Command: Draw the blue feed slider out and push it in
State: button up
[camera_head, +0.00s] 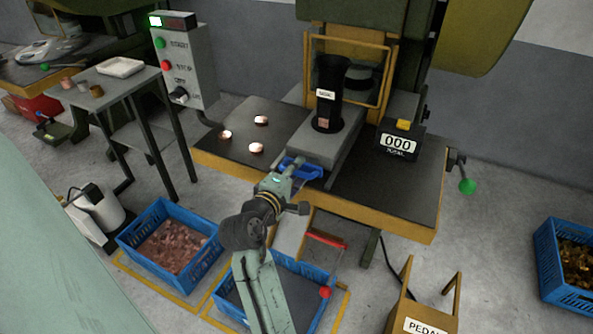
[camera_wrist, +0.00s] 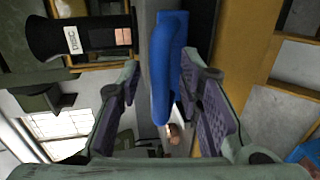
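The blue feed slider (camera_head: 305,168) sits at the front end of the grey feed track (camera_head: 322,145) on the press table. In the wrist view its blue handle (camera_wrist: 163,75) stands between my two fingers, with a gap visible on each side. My gripper (camera_head: 284,176) is at the slider's front, partly covering it in the head view. In the wrist view my gripper (camera_wrist: 163,85) is open, its ribbed pads apart. Whether a fingertip touches the handle I cannot tell. A black disc magazine (camera_head: 328,90) stands on the track behind the slider.
Copper discs (camera_head: 256,148) lie on the table left of the track. A counter (camera_head: 398,142) reading 000 stands at right. A green-knobbed lever (camera_head: 467,186) projects at the table's right edge. Blue crates (camera_head: 172,279) and a pedal stand (camera_head: 425,318) are on the floor below.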

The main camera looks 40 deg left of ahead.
jog(key=shift+c, duration=0.3)
grip_shut()
dwell(0.6)
